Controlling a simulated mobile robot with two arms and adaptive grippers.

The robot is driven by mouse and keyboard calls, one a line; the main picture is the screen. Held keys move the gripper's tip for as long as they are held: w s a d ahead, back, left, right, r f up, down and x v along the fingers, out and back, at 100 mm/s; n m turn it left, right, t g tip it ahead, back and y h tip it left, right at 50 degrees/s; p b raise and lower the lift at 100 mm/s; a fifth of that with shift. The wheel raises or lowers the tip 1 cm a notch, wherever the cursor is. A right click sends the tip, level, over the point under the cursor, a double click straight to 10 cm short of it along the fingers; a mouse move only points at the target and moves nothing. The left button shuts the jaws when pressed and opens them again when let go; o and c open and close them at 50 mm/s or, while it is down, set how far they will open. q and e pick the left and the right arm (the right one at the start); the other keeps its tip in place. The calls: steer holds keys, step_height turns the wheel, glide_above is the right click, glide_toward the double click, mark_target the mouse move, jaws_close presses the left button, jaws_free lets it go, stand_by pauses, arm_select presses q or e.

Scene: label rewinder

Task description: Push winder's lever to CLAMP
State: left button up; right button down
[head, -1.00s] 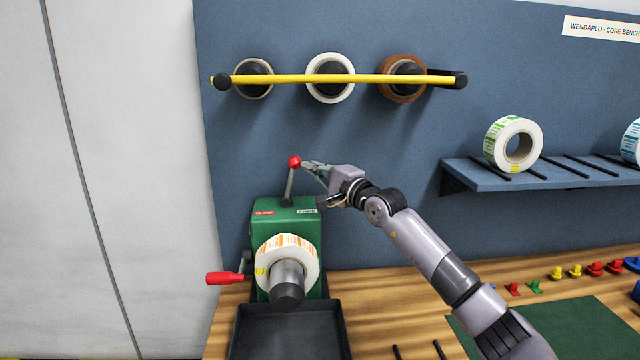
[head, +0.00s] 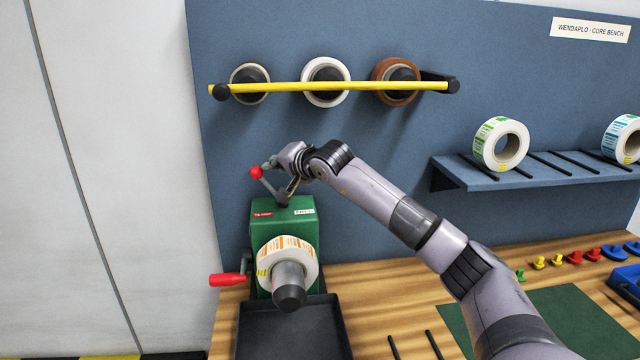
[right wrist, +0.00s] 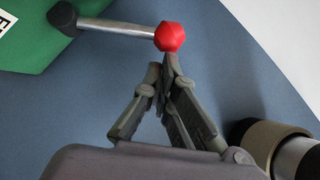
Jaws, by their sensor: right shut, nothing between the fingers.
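The green winder (head: 290,232) stands on the bench. Its lever has a red ball knob (head: 256,172) and leans to the left, over the side with the red label (head: 262,214). A white label (head: 303,211) is on the right side of the top. My right gripper (head: 269,163) is shut and empty, just right of the knob. In the right wrist view the closed fingertips (right wrist: 168,60) are right by the red knob (right wrist: 170,37), touching or nearly so. The label text is too small to read surely. My left gripper is not in view.
A label roll (head: 272,262) sits on the winder's spindle, with a red-handled crank (head: 228,280) at left and a black tray (head: 290,335) below. A yellow bar (head: 335,87) crosses several rolls above. A shelf (head: 480,180) with label rolls is at right.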

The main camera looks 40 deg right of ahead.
steer(key=shift+w+a, duration=0.15)
steer(key=shift+a, duration=0.05)
stand_by(0.5)
steer(key=d+r+b+v, duration=0.1)
steer(key=v, duration=0.5)
steer(key=d+b+v, duration=0.1)
steer(key=b+v, duration=0.1)
steer(key=v, duration=0.5)
steer(key=shift+w+r, duration=0.35)
steer(key=shift+w, duration=0.1)
